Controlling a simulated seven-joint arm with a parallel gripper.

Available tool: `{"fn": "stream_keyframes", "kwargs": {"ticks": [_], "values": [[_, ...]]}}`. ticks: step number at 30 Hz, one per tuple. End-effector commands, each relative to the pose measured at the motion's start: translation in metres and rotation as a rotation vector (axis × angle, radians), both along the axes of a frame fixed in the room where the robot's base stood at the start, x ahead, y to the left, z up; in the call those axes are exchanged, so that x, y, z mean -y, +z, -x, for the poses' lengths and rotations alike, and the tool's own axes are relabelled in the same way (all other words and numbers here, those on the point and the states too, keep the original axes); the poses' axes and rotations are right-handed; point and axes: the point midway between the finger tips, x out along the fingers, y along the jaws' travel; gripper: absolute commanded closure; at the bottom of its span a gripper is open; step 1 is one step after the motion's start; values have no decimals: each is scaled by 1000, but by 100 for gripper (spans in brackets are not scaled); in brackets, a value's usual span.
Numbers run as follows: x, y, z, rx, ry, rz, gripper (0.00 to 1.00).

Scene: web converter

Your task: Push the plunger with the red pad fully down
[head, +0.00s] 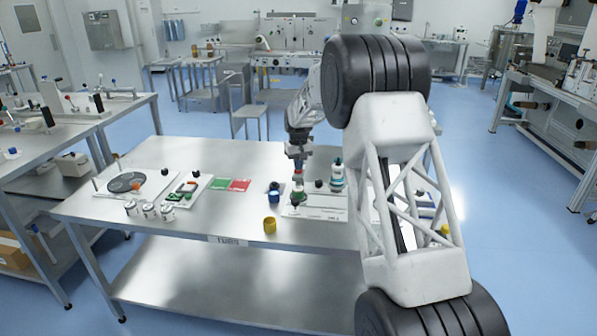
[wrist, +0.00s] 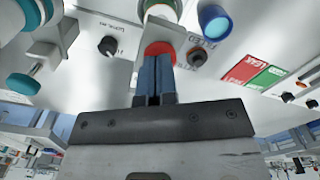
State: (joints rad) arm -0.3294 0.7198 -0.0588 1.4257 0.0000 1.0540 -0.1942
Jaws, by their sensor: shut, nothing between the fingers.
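The red pad (wrist: 160,48) shows in the wrist view right at the tips of my gripper (wrist: 155,58), partly hidden by the fingers. A pale cylindrical body of the plunger device (wrist: 162,9) shows beyond the pad. In the head view the small red pad (head: 298,172) sits directly under my gripper (head: 297,156), above a green and dark base on the steel table (head: 130,215). My gripper points down, its blue fingers are together, and nothing is between them. I cannot tell whether the fingertips touch the pad.
A white and teal device (head: 337,177) stands just right of my gripper. A blue cup (head: 274,194) stands to its left. A yellow cup (head: 270,225) is near the front edge. Red (head: 221,183) and green (head: 239,185) cards lie farther left. Black knobs (wrist: 108,46) are close by.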

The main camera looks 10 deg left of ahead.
Motion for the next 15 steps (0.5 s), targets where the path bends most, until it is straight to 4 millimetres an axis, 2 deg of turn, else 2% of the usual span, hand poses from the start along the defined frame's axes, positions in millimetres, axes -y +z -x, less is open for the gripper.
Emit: {"fn": "stream_keyframes", "kwargs": {"ticks": [2, 15], "values": [[0, -2, 1, -4, 0, 1, 100], [0, 19, 1, -2, 0, 1, 100]]}}
